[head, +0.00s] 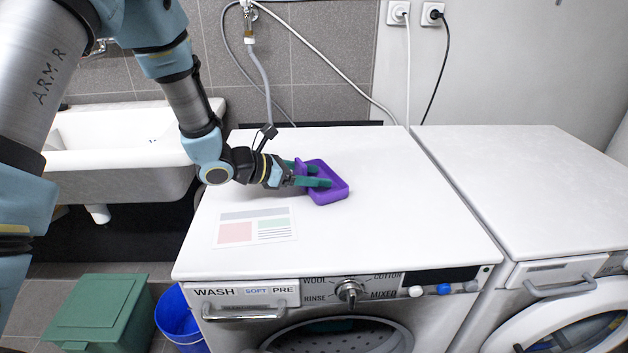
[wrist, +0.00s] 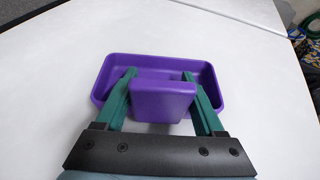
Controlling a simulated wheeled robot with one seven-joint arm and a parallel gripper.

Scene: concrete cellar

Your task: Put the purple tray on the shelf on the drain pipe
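The purple tray (head: 328,196) is a shallow open box with a raised block on one side. It is at the top of the left washing machine (head: 380,225), resting on it or just above; I cannot tell which. My gripper (head: 318,176) reaches it from the left. In the wrist view, the green fingers of my gripper (wrist: 160,98) lie close against both sides of the block, and the purple tray (wrist: 150,63) extends beyond them. The white drain pipe (head: 97,213) hangs below the sink at the left. I make out no shelf on it.
The white sink (head: 120,155) stands left of the machine. A green bin (head: 98,312) and a blue bucket (head: 178,318) are on the floor below. A second machine (head: 530,190) stands right. A printed sheet (head: 254,228) lies on the left top. A hose (head: 262,75) hangs behind.

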